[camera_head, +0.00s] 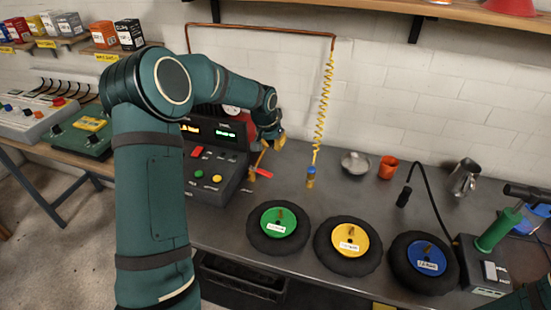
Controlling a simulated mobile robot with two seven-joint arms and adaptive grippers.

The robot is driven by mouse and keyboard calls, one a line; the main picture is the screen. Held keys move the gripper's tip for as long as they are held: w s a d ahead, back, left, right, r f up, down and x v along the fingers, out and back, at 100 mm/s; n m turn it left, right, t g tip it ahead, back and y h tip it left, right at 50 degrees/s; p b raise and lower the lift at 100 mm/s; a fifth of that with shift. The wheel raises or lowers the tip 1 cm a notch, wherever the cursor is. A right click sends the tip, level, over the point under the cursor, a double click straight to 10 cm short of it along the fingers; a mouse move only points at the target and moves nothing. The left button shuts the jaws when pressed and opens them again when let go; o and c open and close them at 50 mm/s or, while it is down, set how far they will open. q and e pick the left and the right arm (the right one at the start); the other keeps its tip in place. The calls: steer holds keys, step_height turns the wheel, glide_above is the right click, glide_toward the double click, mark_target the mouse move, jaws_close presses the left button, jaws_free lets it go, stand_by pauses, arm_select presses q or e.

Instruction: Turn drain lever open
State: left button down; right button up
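A dark control machine (228,166) with lit green and orange displays and coloured buttons stands on the grey bench, partly hidden by my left arm. A small red lever-like part (263,173) sticks out at its right side; I cannot read a label on it, so I cannot tell surely that it is the drain lever. My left gripper (269,150) hangs just above this red part, at the machine's right edge. Its orange fingers look spread apart, with nothing seen between them. I cannot tell whether a finger touches the machine. My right gripper is out of view.
Three black wheels with green (271,231), yellow (342,251) and blue (415,268) hubs lie along the bench front. A yellow coiled hose (322,110) hangs right of the gripper. A metal bowl (355,162) and orange cup (388,167) stand behind.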

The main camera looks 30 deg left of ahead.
mark_target(260, 171)
arm_select(q)
steer(key=b+x, duration=0.1)
steer(key=x, duration=0.8)
steer(key=shift+s+f+b, duration=0.1)
steer(key=shift+f+b, duration=0.25)
steer(key=s, duration=0.3)
steer(key=shift+r, duration=0.25)
steer(key=shift+s, duration=0.4)
steer(key=shift+s, duration=0.1)
steer(key=shift+s+d+m, duration=0.1)
steer(key=shift+s+m, duration=0.1)
steer(key=shift+m, duration=0.2)
